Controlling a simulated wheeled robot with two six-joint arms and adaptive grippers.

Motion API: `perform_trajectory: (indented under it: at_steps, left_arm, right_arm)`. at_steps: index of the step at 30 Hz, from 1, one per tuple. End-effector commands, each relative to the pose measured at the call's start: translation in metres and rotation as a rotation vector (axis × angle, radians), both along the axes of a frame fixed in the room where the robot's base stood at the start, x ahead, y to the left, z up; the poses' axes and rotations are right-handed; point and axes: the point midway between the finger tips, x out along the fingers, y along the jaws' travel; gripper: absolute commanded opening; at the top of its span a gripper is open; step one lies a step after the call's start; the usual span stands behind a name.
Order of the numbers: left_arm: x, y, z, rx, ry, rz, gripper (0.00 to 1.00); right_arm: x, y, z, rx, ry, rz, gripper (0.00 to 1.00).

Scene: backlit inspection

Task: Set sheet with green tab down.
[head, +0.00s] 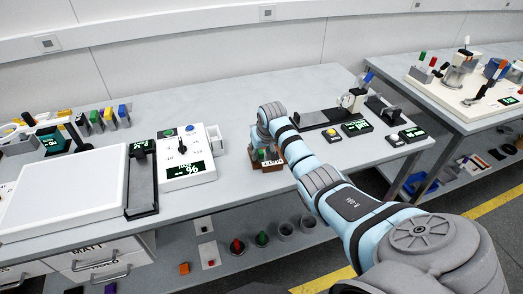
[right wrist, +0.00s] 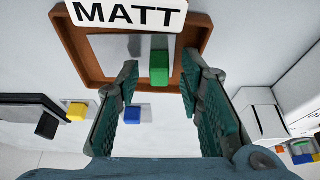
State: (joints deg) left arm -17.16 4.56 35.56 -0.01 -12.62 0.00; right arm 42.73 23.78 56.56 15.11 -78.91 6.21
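My right gripper (head: 265,150) is low over a small brown tray (head: 268,167) on the bench in the head view. In the right wrist view its two fingers (right wrist: 159,70) are spread, with a green tab (right wrist: 159,67) between their tips and gaps on both sides. The tab belongs to a pale grey sheet (right wrist: 118,48) that appears to lie within the brown tray (right wrist: 73,55). The tray carries a white "MATT" label (right wrist: 128,14). In the head view the sheet is mostly hidden by my gripper. My left gripper is not in view.
A white control box (head: 187,160) with a knob and a light panel (head: 62,190) stand to the left. A rack with coloured tabs (head: 105,118) is behind the panel. A black slotted stand (head: 314,119) and displays are at the right. Bare bench lies behind my gripper.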

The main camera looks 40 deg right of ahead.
Motion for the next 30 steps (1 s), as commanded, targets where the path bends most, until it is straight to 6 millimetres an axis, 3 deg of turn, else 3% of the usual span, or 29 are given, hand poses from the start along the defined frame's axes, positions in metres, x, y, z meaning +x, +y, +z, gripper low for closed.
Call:
perform_trajectory:
  at_steps: [5, 15, 18, 30]
  left_arm:
    - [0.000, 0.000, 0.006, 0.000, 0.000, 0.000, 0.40]
    - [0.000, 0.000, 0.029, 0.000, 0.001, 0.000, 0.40]
    - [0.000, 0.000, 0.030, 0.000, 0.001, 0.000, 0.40]
    - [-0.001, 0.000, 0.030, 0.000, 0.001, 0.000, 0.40]
  right_arm:
    - [-0.003, 0.001, 0.014, -0.001, -0.003, 0.001, 0.34]
    - [-0.034, 0.012, 0.095, -0.003, -0.003, 0.001, 0.34]
    - [-0.040, 0.014, 0.109, -0.001, -0.003, 0.000, 0.34]
    - [-0.043, 0.015, 0.114, 0.000, 0.000, 0.000, 0.34]
